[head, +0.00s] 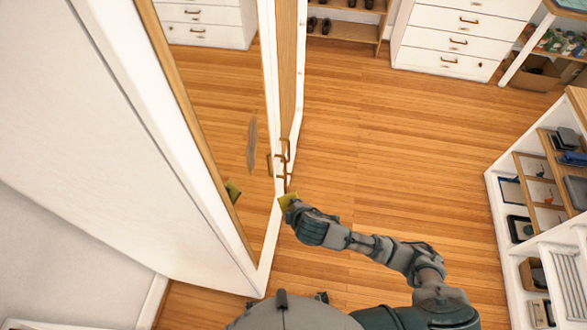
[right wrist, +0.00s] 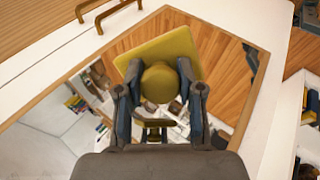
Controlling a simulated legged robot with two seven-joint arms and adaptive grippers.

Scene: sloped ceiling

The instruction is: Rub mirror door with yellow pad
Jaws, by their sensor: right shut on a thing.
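The mirror door (head: 222,120) stands at the left in the head view, with a white frame and wood trim around its glass. A grey-brown smudge (head: 251,145) shows on the glass. My right gripper (head: 300,212) is shut on the round knob of the yellow pad (head: 287,201). In the right wrist view the square yellow pad (right wrist: 170,42) faces away from me, over the mirror (right wrist: 218,80). In the head view the pad's reflection is apart from it, so it looks clear of the glass. My left gripper is out of view.
Brass handles (head: 281,157) sit near the door edge. A white shelf unit (head: 495,185) with trays and small items stands at the right. A white drawer unit (head: 455,42) and a shoe rack (head: 349,24) are at the back. The wooden floor (head: 395,140) between is clear.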

